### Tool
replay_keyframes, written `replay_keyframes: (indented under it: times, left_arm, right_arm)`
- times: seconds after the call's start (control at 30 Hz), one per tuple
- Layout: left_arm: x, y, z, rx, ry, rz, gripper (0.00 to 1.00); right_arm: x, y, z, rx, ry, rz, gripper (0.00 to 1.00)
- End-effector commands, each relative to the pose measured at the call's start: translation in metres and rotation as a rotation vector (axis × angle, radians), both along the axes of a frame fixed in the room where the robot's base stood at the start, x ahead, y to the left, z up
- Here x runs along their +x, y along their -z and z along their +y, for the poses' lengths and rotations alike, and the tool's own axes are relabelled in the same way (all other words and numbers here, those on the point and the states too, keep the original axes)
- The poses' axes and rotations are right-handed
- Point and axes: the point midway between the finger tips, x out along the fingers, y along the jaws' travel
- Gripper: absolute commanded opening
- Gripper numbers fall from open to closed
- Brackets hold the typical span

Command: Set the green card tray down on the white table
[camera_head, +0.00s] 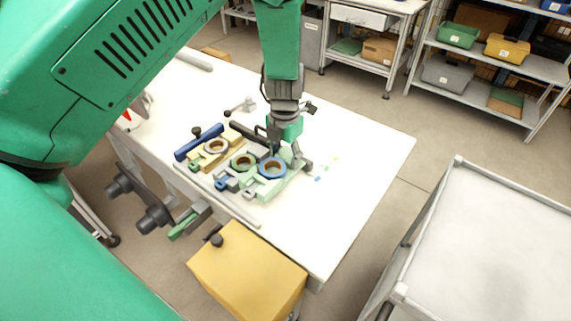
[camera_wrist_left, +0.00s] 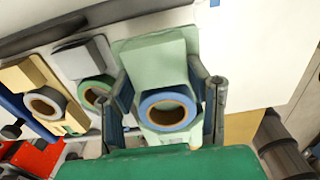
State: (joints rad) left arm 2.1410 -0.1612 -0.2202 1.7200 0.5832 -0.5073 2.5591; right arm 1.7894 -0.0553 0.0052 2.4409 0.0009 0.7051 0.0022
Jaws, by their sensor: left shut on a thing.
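The pale green card tray (camera_head: 256,185) is at the right end of a row of similar trays over the white table (camera_head: 345,165). A blue tape reel (camera_head: 272,168) sits on it. My left gripper (camera_head: 288,158) comes down from above and is shut on the tray. In the left wrist view the tray (camera_wrist_left: 150,58) lies between the two fingers, with the blue reel (camera_wrist_left: 167,109) near its close end. Whether the tray's underside touches the tabletop cannot be told. My right gripper is not in view.
A grey tray with a green reel (camera_head: 242,161) and a tan tray with a grey reel (camera_head: 215,146) stand close on the left. A yellow box (camera_head: 247,272) stands by the near edge. A grey-white cart (camera_head: 480,240) stands beyond a gap.

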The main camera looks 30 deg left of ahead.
Motion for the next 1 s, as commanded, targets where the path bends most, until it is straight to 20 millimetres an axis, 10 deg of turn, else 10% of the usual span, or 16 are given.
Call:
replay_keyframes:
  times: [0.63, 0.67, 0.7, 1.0]
  left_arm:
    - [0.0, 0.052, 0.003, -0.002, 0.004, -0.002, 0.09]
    - [0.0, 0.052, 0.003, -0.001, 0.004, -0.002, 0.51]
    - [0.0, 0.052, 0.002, -0.001, 0.004, -0.002, 0.65]
    - [0.0, 0.051, 0.002, 0.0, 0.004, -0.002, 0.65]
  right_arm:
    - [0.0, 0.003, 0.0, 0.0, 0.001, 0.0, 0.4]
    - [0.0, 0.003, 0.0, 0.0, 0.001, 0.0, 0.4]
    - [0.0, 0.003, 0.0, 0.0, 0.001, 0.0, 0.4]
    - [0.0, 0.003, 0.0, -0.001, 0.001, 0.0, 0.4]
